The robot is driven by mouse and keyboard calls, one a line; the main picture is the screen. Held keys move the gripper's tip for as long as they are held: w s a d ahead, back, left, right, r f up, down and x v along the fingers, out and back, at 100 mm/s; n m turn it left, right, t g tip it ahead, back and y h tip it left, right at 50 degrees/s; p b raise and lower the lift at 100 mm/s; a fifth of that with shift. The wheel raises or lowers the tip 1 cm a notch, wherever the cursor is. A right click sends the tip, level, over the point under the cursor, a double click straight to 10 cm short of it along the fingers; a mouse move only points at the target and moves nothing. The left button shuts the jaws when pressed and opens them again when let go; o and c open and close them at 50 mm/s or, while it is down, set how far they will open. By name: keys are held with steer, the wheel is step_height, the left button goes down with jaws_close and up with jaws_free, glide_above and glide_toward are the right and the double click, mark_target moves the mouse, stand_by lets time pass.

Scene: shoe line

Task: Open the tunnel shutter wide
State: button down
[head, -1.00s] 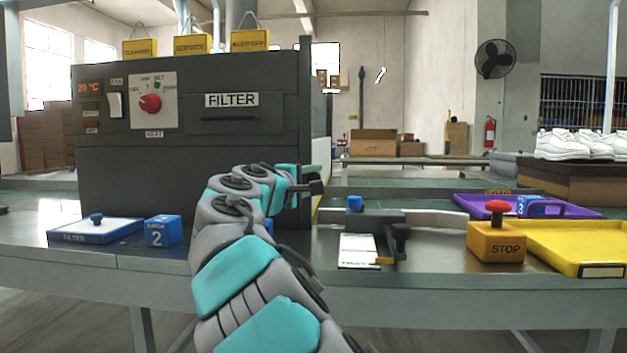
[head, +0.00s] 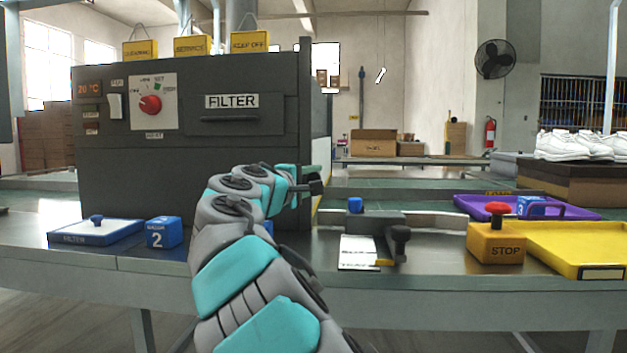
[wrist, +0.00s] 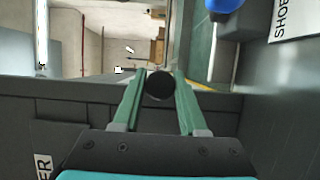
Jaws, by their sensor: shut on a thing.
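The tunnel (head: 190,165) is a large dark grey box at left in the head view, with a FILTER drawer and a red dial on its front. A dark upright panel, apparently the shutter (head: 305,90), stands at its right end, seen nearly edge-on. My gripper (head: 312,185) is beside this panel's lower part. In the wrist view, the green fingers of my gripper (wrist: 158,95) are closed around a round black knob (wrist: 158,85) by the edge of a dark panel (wrist: 70,92). My arm hides the panel's lower part, so how far it is open is hard to tell.
On the bench are a filter tray (head: 95,231), a blue cube (head: 163,232), a lever fixture (head: 398,240), a yellow STOP box (head: 496,243), a yellow tray (head: 565,235) and a purple tray (head: 470,205). White shoes (head: 570,145) stand at far right.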

step_height(320, 180, up, 19)
steer(key=p, duration=1.5)
steer(key=shift+p, duration=0.4)
steer(key=shift+f, duration=0.15)
steer(key=shift+c, duration=2.4)
jaws_free()
steer(key=b+v, duration=0.1)
steer(key=v, duration=0.6)
steer(key=shift+s+a, duration=0.2)
steer(key=shift+s, duration=0.15)
steer(key=shift+d, duration=0.1)
